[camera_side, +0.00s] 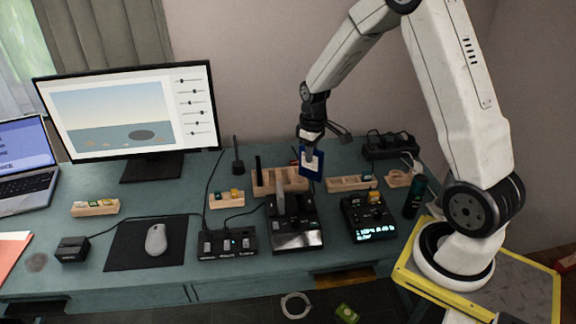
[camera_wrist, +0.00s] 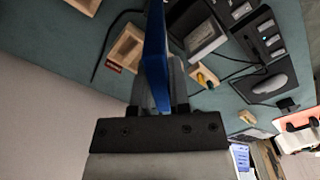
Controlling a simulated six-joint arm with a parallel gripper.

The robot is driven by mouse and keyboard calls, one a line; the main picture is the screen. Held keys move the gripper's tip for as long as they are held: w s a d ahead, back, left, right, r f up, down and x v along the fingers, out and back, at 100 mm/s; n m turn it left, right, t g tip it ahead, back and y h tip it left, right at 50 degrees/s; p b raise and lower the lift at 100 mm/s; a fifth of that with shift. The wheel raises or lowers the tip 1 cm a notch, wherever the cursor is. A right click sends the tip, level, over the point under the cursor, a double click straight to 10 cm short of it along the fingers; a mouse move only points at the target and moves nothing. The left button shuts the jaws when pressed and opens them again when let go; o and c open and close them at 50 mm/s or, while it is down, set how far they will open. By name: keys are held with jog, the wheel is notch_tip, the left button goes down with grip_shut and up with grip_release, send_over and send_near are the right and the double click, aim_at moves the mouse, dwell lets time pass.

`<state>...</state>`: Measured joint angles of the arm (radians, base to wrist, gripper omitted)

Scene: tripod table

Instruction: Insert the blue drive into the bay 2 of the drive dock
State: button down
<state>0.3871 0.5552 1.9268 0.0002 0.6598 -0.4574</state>
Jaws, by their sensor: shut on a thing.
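My gripper (camera_side: 311,148) is shut on the blue drive (camera_side: 312,165), a thin flat slab hanging on edge above the table. In the wrist view the blue drive (camera_wrist: 156,60) runs edge-on up from between the fingers (camera_wrist: 158,108). The black drive dock (camera_side: 297,240) stands below and a little left of the drive, with upright grey pieces at its back. The drive is apart from the dock. I cannot make out which bay is which. In the wrist view what appears to be the dock (camera_wrist: 203,36) is partly hidden behind the drive.
A wooden rack (camera_side: 268,184) with a dark upright piece stands behind the dock. A black switch box (camera_side: 228,246) is left of it, and a device with a lit display (camera_side: 372,232) is right. Small wooden trays, cables, a mouse (camera_side: 156,239) and a monitor (camera_side: 130,110) surround them.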

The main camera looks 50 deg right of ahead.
aim_at(302, 160)
jog(key=a+n, duration=0.1)
jog(key=n, duration=0.7)
jog(key=a+n, duration=0.1)
jog(key=n, duration=0.8)
jog(key=a+n, duration=0.1)
jog(key=n, duration=0.8)
jog(key=shift+w+f, duration=0.3)
jog(key=shift+w, duration=0.1)
jog(key=shift+f, duration=0.15)
jog(key=shift+f, duration=2.75)
jog(key=shift+f, duration=2.3)
